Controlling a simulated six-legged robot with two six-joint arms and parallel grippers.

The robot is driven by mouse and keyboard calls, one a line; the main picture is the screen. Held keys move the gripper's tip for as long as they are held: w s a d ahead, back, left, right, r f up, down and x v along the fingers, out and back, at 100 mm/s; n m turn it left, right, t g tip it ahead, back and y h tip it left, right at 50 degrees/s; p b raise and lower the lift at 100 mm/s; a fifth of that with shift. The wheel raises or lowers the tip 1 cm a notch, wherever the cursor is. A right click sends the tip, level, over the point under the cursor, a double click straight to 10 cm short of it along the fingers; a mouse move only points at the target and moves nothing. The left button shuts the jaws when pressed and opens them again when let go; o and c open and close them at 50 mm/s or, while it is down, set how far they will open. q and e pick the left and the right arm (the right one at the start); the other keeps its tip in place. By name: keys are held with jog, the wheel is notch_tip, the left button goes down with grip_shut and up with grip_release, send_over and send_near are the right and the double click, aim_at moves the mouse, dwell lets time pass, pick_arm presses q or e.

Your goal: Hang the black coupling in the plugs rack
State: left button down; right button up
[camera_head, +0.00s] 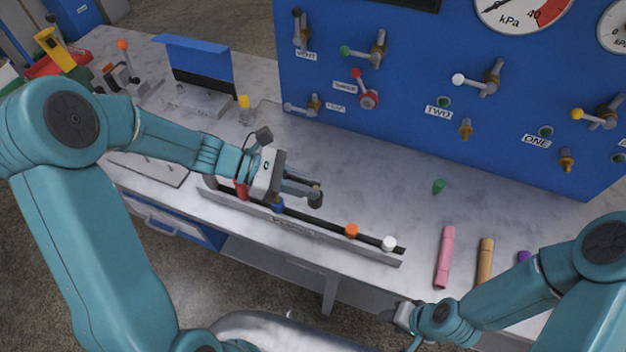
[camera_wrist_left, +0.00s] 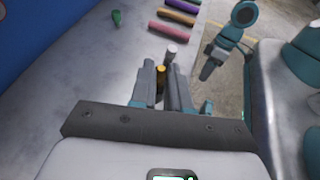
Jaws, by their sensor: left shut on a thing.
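The plugs rack (camera_head: 330,232) is a long grey slotted rail along the front of the bench. It holds a red coupling (camera_head: 242,191), a blue one (camera_head: 279,206), an orange one (camera_head: 351,230) and a white one (camera_head: 388,243). My left gripper (camera_head: 316,194) is shut at the rail, between the blue and orange couplings in the picture. A dark piece, seemingly the black coupling (camera_head: 316,202), is at its fingertips; its seating is unclear. In the left wrist view the fingers (camera_wrist_left: 161,88) largely hide it. My right gripper (camera_head: 405,316) is at the bench's front edge, its jaws unclear.
A blue panel (camera_head: 400,130) with valves and gauges stands behind the bench. A green plug (camera_head: 439,186), pink tube (camera_head: 445,257) and tan tube (camera_head: 485,262) lie to the right. A blue-topped stand (camera_head: 200,65) is at the back left. The bench middle is mostly clear.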

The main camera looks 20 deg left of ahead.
pick_arm(q)
notch_tip(320, 180, down, 6)
jog(key=b, duration=0.4)
jog(key=shift+w+b, duration=0.15)
jog(key=shift+b, duration=0.25)
dwell(0.7)
dwell(0.8)
jog(key=shift+f+b, duration=1.5)
jog(key=shift+f, duration=0.35)
jog(key=c, duration=1)
grip_release()
